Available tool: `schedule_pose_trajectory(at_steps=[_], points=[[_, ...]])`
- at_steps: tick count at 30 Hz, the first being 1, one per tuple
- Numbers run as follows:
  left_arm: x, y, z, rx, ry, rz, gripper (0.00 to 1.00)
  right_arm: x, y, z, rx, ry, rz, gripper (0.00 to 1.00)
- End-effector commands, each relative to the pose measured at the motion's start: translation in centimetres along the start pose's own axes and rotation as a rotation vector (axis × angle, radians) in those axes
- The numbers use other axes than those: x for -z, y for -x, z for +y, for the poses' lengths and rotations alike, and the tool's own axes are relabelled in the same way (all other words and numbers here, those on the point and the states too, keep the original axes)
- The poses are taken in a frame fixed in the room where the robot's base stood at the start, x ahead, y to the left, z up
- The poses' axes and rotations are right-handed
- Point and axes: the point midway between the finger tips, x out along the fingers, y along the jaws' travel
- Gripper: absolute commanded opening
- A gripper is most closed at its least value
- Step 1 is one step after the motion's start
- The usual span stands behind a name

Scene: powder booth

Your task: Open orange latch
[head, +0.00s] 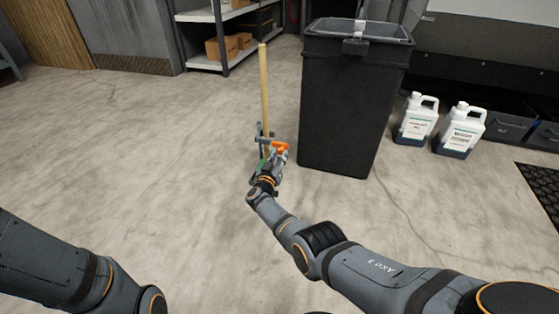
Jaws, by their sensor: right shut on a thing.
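The orange latch (280,147) is a small bright piece at the tip of my right gripper (275,157), low beside the black bin. My right gripper is shut on it, and its fingers hide part of it. An upright pale wooden handle (264,85) rises just behind and to the left, with a grey metal fitting (263,137) at its lower end. A little green shows by the gripper; what it belongs to is too small to tell. The latch's exact angle is unclear. My left gripper is out of view; only part of its arm shows at lower left.
A tall black bin (345,105) stands close to the right of the gripper. Two white jugs (415,120) (460,130) stand farther right. A shelf (205,60) with cardboard boxes (222,48) is at the back. The concrete floor (130,150) at left is clear.

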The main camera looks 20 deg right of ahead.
Motion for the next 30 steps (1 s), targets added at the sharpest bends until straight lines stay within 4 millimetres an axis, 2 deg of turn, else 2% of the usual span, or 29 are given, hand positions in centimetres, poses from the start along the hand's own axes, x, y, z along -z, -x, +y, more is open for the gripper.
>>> schedule_pose_trajectory(at_steps=[14, 15, 19, 30], points=[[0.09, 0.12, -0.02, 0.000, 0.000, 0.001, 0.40, 0.13, -0.14, -0.10, -0.001, -0.001, 0.000, 0.00], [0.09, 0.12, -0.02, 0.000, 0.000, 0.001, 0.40, 0.14, -0.14, -0.10, -0.002, -0.001, 0.000, 0.32], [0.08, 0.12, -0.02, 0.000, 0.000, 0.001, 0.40, 0.11, -0.13, -0.09, -0.002, -0.001, 0.000, 0.50], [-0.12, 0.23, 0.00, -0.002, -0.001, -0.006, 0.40, 0.23, -0.11, -0.06, -0.003, -0.002, 0.000, 0.50]])
